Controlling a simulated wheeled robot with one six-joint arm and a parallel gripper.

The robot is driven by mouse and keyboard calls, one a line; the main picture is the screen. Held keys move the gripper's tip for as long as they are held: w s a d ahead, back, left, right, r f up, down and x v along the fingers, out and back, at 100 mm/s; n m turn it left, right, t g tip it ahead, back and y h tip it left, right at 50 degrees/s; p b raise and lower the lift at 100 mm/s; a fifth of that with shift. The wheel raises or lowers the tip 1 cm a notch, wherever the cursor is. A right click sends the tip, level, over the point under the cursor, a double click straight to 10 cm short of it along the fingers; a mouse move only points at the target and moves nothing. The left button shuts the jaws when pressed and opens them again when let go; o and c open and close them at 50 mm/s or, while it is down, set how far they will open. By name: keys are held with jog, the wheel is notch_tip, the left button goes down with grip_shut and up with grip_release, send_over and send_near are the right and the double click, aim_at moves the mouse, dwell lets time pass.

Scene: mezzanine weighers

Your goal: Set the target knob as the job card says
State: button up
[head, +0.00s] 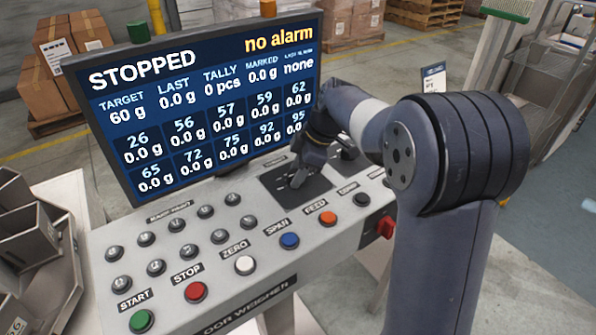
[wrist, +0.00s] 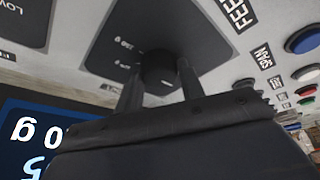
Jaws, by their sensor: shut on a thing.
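The target knob (wrist: 158,72) is a black round knob on a dark plate (head: 277,191) of the weigher's panel. My gripper (head: 299,178) reaches down onto it. In the wrist view the two fingers of my gripper (wrist: 158,90) stand on either side of the knob, shut on it. In the head view my gripper hides most of the knob. The screen (head: 200,95) reads STOPPED, no alarm, target 60 g, last 0.0 g and tally 0 pcs. A small white card (head: 433,79), perhaps the job card, stands behind my arm; its writing is too small to read.
Near the knob are a green START button (head: 142,321), a red STOP button (head: 195,292), a white ZERO button (head: 245,265), a blue SPAN button (head: 289,241) and an orange FEED button (head: 327,218). A red switch (head: 387,227) is at the panel's right end.

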dwell(0.3)
jog(key=o, duration=1)
jog(key=shift+r, duration=0.1)
jog(key=v, duration=1)
jog(key=shift+r, duration=0.3)
jog(key=shift+d+f, duration=0.1)
jog(key=x, duration=1)
jog(key=shift+f, duration=0.3)
